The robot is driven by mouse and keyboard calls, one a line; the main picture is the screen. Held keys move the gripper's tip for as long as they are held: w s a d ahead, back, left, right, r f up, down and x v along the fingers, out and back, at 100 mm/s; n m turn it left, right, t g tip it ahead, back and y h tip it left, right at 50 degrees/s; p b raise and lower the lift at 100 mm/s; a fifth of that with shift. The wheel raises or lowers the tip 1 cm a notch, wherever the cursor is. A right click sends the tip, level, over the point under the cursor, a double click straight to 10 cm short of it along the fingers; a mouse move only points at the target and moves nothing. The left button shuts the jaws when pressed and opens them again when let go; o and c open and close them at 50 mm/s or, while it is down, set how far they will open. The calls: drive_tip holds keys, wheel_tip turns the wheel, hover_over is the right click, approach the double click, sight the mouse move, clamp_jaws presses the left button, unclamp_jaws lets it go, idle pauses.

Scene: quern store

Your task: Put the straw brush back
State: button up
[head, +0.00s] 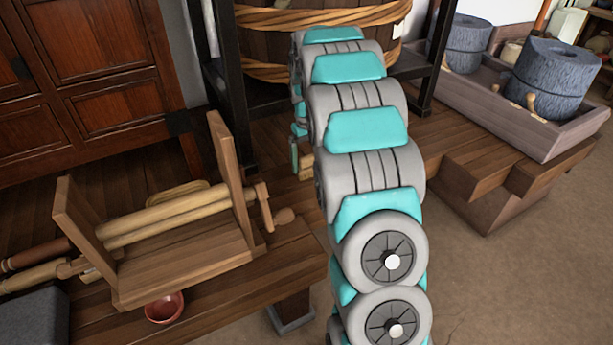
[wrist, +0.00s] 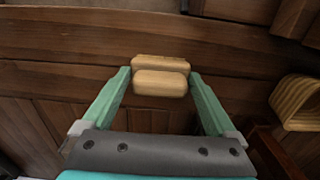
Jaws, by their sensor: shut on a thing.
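My gripper (wrist: 160,80) is shut on a tan thing with two rounded, bar-like parts, which I take to be the straw brush (wrist: 160,84). The brush lies crosswise between the two teal fingertips, above dark wooden boards. In the head view my arm hides most of my gripper; one teal finger (head: 295,155) shows at the arm's left edge, with a small tan part of the brush (head: 306,166) beside it.
A wooden roller frame (head: 180,265) stands on the plank platform at left, a red bowl (head: 164,308) before it. A straw-coloured ridged thing (wrist: 297,103) is at right in the wrist view. Black posts and a rope-bound tub (head: 265,45) stand behind; a trough (head: 500,105) holds grey querns.

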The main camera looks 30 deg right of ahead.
sight(308, 176)
drive_tip(key=shift+f, duration=3.1)
drive_tip(key=shift+f, duration=0.1)
drive_tip(key=o, duration=0.9)
drive_tip(key=shift+o, duration=0.2)
